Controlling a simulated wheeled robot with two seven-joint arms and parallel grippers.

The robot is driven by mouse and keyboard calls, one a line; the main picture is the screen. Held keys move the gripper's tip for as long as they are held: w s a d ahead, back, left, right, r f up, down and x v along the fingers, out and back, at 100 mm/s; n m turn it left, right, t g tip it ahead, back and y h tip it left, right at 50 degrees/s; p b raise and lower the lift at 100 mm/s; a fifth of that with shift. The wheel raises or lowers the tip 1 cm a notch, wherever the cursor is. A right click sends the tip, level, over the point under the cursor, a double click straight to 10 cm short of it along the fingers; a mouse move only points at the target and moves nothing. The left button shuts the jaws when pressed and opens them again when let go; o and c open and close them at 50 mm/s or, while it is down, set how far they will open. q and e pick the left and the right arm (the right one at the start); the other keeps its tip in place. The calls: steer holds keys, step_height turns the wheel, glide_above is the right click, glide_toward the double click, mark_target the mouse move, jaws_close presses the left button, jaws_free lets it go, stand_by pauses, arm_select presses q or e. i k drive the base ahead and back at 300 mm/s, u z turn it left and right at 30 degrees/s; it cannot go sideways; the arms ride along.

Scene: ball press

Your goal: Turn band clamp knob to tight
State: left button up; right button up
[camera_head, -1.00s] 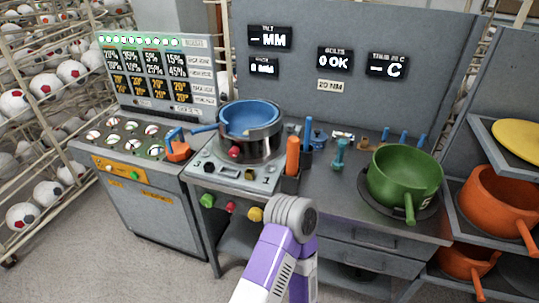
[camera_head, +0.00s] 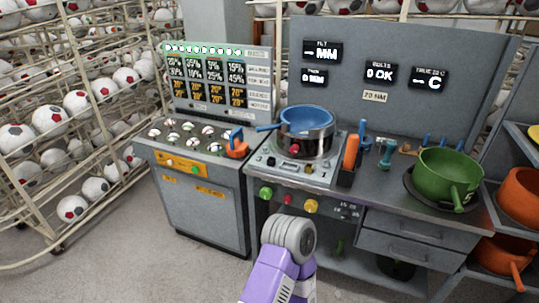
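A blue bowl-shaped pan (camera_head: 306,118) with a handle to the left sits in a round steel band (camera_head: 312,143) on the press station. A small red knob (camera_head: 295,149) shows at the front of the band; it looks like the clamp knob, but its setting is too small to read. A green knob (camera_head: 266,193), a red knob (camera_head: 288,199) and a yellow knob (camera_head: 311,206) stick out of the station's front panel. A purple arm link of mine with a grey round joint reaches up from the bottom middle, apart from the knobs. Neither gripper shows.
A green pot (camera_head: 447,174) stands on the counter at right. An orange-handled tool (camera_head: 351,151) stands upright right of the press. A ball cabinet (camera_head: 205,210) with an orange-and-blue item on top stands left. Ball racks line the far left. The floor in front is clear.

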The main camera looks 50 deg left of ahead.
mark_target(294, 150)
steer(key=u, duration=1.25)
steer(key=i, duration=0.1)
steer(key=u, duration=0.1)
